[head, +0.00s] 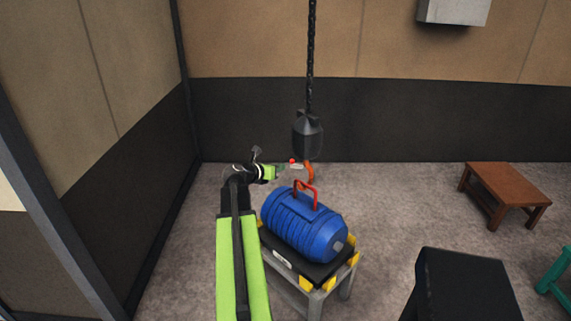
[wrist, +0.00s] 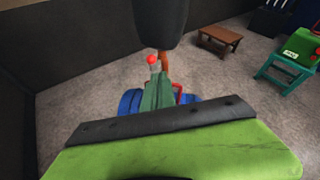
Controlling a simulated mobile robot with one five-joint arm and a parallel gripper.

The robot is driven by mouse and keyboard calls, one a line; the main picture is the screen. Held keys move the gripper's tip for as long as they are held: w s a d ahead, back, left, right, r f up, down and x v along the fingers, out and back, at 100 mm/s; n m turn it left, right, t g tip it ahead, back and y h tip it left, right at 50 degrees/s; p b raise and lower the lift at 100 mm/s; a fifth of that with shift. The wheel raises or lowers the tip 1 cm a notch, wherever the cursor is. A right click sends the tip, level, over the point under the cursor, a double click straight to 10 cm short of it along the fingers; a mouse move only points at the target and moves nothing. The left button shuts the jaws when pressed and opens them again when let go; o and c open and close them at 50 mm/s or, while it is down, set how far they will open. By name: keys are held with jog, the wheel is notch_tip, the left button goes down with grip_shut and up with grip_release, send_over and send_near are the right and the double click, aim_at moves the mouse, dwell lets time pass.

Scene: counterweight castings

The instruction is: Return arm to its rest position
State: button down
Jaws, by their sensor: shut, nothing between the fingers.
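My gripper (head: 294,165) is shut and empty, stretched to the right at the height of the orange hook (head: 310,172). Its red-tipped end also shows in the wrist view (wrist: 153,64), just in front of the hook. I cannot tell whether it touches the hook. The hook hangs under a dark hoist block (head: 307,136) on a black chain (head: 311,50). Below is a ribbed blue casting (head: 290,228) with a red handle (head: 305,188). In the head view the hook is close above the handle; I cannot tell whether they are engaged. The casting is partly hidden in the wrist view (wrist: 130,101).
The casting rests on a grey stand (head: 345,288) with a dark top and yellow corner blocks. A brown table (head: 507,187) is at the right. A teal stand (wrist: 283,70) carries a green object (wrist: 301,46). A wall is close on the left.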

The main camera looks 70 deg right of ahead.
jog(key=v, duration=0.2)
jog(key=p+v, duration=0.1)
jog(key=v, duration=0.2)
jog(key=shift+s+r, duration=0.1)
jog(key=shift+r, duration=0.25)
